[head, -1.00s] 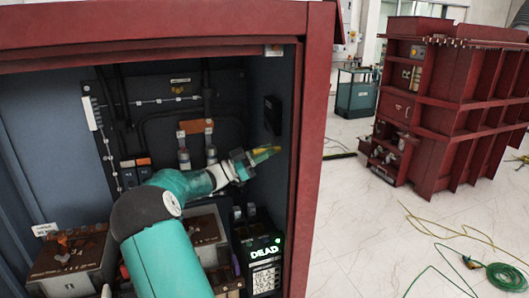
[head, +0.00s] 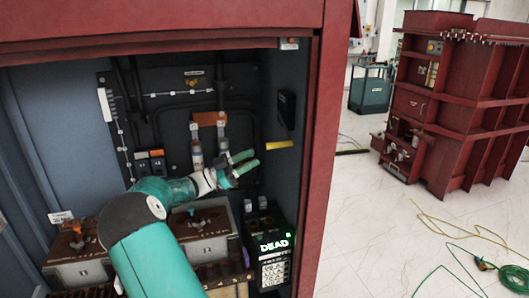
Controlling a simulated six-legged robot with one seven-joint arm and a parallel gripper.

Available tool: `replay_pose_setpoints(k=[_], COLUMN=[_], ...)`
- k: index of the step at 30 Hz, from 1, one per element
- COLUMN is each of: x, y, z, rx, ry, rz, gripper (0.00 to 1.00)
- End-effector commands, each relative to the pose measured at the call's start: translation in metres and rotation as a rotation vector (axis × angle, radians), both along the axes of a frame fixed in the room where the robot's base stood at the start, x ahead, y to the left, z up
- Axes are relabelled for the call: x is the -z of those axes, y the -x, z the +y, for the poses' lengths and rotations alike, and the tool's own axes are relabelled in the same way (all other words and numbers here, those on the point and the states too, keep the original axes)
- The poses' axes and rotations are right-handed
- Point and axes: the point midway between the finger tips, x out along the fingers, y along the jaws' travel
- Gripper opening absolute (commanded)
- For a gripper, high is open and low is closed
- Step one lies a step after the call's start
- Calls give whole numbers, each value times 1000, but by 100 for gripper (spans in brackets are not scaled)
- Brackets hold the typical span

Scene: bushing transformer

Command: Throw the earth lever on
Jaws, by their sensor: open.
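A yellow bar (head: 279,144), which looks like the earth lever's handle, lies almost level by the cabinet's right inner wall. It is below a black box (head: 287,109) on that wall. How it is mounted cannot be made out. My gripper (head: 251,161) is open, with its two green fingers apart and pointing right. It is empty, just left of the yellow bar and a little lower, with a visible gap between them. My arm reaches in from the front and hides part of the cabinet floor.
A display (head: 273,245) reading DEAD stands at the lower right inside the cabinet. Two upright rods joined by an orange bar (head: 208,118) stand behind my gripper. The red door post (head: 322,150) bounds the opening. Grey boxes (head: 200,234) sit low inside.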

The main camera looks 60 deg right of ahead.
Motion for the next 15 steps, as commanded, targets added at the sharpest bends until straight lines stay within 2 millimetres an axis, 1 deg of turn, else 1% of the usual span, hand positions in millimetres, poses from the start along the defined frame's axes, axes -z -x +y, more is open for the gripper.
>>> replay_pose_setpoints(k=[1, 3, 6, 9, 15], x=[4, 8, 12, 14, 14], y=[-8, -15, -22, -25, -26], z=[6, 13, 20, 23, 23], rx=[-3, -3, -1, -1, 0], ry=[0, 0, 1, 0, 0], rz=[2, 0, 1, 0, 0], gripper=[41, 41, 41, 41, 41])
